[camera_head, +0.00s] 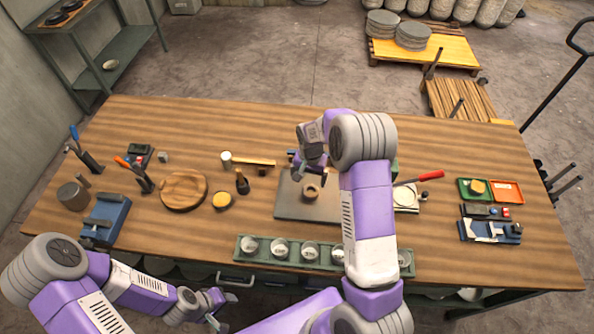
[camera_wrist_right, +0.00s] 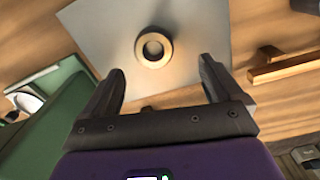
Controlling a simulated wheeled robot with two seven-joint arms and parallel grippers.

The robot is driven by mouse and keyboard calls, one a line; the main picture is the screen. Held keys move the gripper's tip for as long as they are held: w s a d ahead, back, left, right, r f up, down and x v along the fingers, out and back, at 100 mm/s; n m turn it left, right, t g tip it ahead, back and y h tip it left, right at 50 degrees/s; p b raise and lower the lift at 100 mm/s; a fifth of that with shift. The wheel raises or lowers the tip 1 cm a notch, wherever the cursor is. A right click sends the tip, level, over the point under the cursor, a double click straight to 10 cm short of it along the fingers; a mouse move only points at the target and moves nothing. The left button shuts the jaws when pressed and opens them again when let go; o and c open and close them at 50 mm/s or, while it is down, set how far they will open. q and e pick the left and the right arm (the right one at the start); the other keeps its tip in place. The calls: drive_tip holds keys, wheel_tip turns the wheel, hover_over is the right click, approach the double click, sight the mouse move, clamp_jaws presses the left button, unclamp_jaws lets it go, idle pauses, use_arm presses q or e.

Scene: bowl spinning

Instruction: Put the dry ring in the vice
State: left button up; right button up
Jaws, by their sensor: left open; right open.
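A pale tan ring (camera_head: 311,195) lies flat on a dark grey plate (camera_head: 290,208) near the middle of the table. In the right wrist view the ring (camera_wrist_right: 153,62) is just beyond my open fingertips, with its hole facing the camera. My right gripper (camera_head: 307,168) is open and empty above the plate, apart from the ring; the arm hides part of the plate. A blue block-like device with grey parts (camera_head: 106,216), which looks like the vice, stands at the table's left end. My left gripper (camera_head: 224,306) is open and empty by the table's front edge.
A green rack with several white cups (camera_head: 264,249) lies along the front edge. A round wooden board (camera_head: 183,190), a small yellow-topped dish (camera_head: 222,201) and upright tools (camera_head: 140,178) stand between plate and vice. Green and orange trays (camera_head: 506,192) are at right.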

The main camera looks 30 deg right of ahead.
sight(310, 192)
drive_tip(key=shift+w, duration=0.2)
drive_tip(key=shift+s+f, duration=0.6)
drive_tip(key=shift+s, duration=0.15)
drive_tip(key=f, duration=0.3)
drive_tip(key=f+p, duration=0.1)
drive_tip(key=shift+d+f, duration=0.25)
drive_tip(key=shift+f, duration=0.55)
use_arm(q)
drive_tip(key=shift+s+r, duration=0.4)
drive_tip(key=shift+r, duration=0.4)
use_arm(e)
drive_tip(key=shift+w, duration=0.1)
drive_tip(key=shift+c, duration=1)
drive_tip(key=c, duration=1.2)
drive_tip(key=shift+r, duration=0.15)
drive_tip(key=shift+c, duration=0.5)
